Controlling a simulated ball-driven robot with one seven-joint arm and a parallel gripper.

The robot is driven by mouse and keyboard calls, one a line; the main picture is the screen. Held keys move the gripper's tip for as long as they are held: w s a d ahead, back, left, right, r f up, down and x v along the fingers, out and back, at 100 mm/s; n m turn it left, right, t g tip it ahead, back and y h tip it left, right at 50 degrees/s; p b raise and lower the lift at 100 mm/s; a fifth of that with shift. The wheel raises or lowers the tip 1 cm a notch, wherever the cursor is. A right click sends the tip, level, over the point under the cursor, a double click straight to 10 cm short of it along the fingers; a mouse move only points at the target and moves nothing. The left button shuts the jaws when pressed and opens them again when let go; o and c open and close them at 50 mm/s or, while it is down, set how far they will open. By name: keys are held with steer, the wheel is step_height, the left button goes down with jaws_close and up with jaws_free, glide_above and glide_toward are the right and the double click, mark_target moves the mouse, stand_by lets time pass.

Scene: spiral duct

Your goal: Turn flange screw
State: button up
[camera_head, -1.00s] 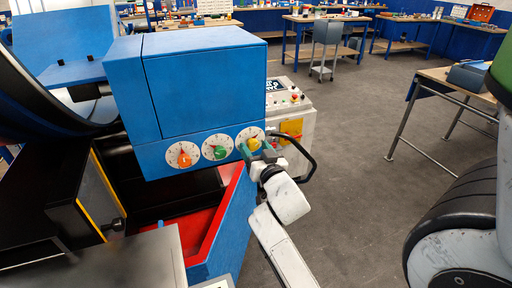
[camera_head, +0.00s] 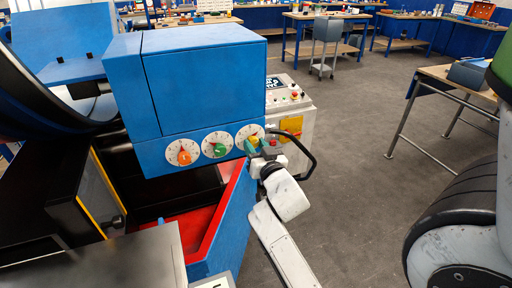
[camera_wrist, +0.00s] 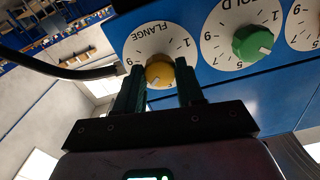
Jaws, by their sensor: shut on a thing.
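The flange screw is a yellow knob (camera_wrist: 159,72) on a white dial (camera_wrist: 150,42) marked FLANGE in the wrist view. In the head view the yellow knob (camera_head: 253,141) is the rightmost of three on the blue machine's front. Its white mark points toward the low edge of the dial in the wrist view. My gripper (camera_wrist: 160,76) has its two dark green fingers on either side of the knob, shut on it. In the head view my gripper (camera_head: 257,147) partly covers the dial's right and lower part.
A green knob (camera_wrist: 253,43) on its own dial is beside the flange dial, and an orange knob (camera_head: 184,157) is at the far left. A grey control box (camera_head: 290,110) stands behind my gripper. A black cable loop (camera_head: 312,155) hangs right of the wrist.

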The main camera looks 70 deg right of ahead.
steer(key=n, duration=0.3)
steer(key=shift+n, duration=0.4)
steer(key=n+p, duration=0.1)
steer(key=n, duration=0.3)
steer(key=shift+n, duration=0.3)
steer(key=n, duration=0.3)
steer(key=shift+n+p, duration=0.3)
steer(key=shift+p, duration=0.1)
steer(key=shift+n+p, duration=0.35)
steer(key=shift+n, duration=1.55)
steer(key=o, duration=1)
steer(key=shift+o, duration=0.2)
